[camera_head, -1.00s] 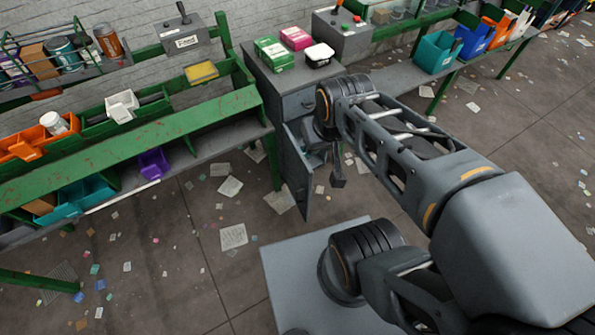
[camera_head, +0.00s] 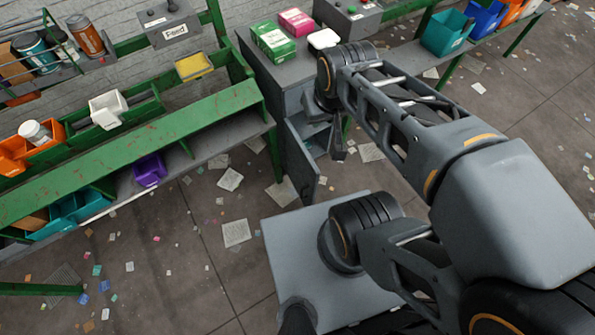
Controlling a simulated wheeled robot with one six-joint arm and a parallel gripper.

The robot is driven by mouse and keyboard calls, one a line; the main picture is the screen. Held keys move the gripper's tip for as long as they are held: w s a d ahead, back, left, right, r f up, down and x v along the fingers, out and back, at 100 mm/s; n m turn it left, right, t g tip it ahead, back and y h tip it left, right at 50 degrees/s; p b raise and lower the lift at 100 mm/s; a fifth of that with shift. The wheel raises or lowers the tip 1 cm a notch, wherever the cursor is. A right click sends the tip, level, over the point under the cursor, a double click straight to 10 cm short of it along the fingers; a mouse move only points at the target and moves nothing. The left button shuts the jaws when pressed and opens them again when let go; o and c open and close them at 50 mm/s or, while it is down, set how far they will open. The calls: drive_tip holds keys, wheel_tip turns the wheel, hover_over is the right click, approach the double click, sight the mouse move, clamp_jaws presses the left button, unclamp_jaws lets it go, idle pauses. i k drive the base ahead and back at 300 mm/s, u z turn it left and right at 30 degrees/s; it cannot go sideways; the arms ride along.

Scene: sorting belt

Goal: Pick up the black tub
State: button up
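The black tub (camera_head: 323,39) stands on top of the grey cabinet, at its right side. Its white lid shows; its dark body is mostly hidden behind my arm. My gripper (camera_head: 338,152) hangs below the arm's far joint, in front of the cabinet and lower than its top. It is apart from the tub. It is small and dark, and I cannot make out whether its fingers are open or closed.
A green box (camera_head: 273,41) and a pink box (camera_head: 297,21) stand left of the tub on the grey cabinet (camera_head: 262,68). The cabinet's door (camera_head: 303,168) hangs open. A control box (camera_head: 349,18) stands behind. A green sorting bench (camera_head: 150,137) with bins fills the left.

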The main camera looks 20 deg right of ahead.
sight(314, 52)
drive_tip(key=u, duration=0.3)
drive_tip(key=k, duration=0.4)
drive_tip(key=u, duration=1.4)
drive_tip(key=i, duration=1.1)
drive_tip(key=z, duration=1.15)
drive_tip(key=i, duration=0.6)
drive_tip(key=z, duration=0.6)
